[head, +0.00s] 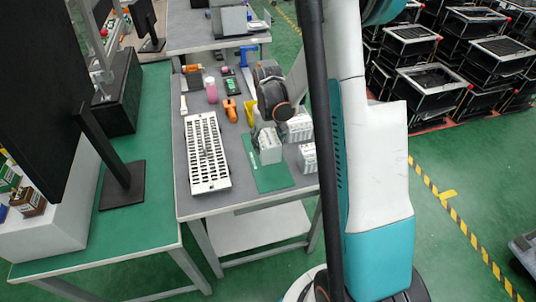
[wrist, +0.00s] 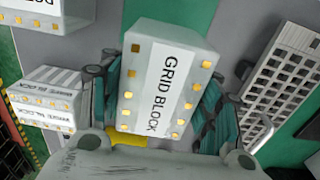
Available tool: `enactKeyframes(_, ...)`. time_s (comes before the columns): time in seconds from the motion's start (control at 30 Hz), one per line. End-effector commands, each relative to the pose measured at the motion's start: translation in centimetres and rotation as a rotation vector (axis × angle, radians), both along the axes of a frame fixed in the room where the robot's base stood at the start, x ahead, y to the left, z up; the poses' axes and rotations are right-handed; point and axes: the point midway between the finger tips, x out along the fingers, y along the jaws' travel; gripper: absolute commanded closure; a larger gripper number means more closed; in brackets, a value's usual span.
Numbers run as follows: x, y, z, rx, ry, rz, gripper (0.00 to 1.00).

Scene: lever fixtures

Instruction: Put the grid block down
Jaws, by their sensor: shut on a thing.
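The grid block (head: 270,150) is a white box. The block is upright over or on the green mat (head: 273,180) on the grey table. I cannot tell whether its underside touches the mat. My fingers partly hide its sides.
Other white labelled blocks (head: 300,128) (head: 307,156) stand close on the right. A white slotted tray (head: 208,160) lies to the left. An orange item (head: 230,110), a pink bottle (head: 211,90) and a yellow piece (head: 250,112) are behind. The mat's front part is bare.

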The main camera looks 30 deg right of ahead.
Motion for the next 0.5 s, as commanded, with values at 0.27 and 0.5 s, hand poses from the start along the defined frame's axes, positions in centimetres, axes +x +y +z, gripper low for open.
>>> enactKeyframes(0.27,0.0,0.0,-2.5,0.0,0.0,0.0,0.76)
enactKeyframes(0.5,0.0,0.0,-4.7,0.0,0.0,0.0,0.76)
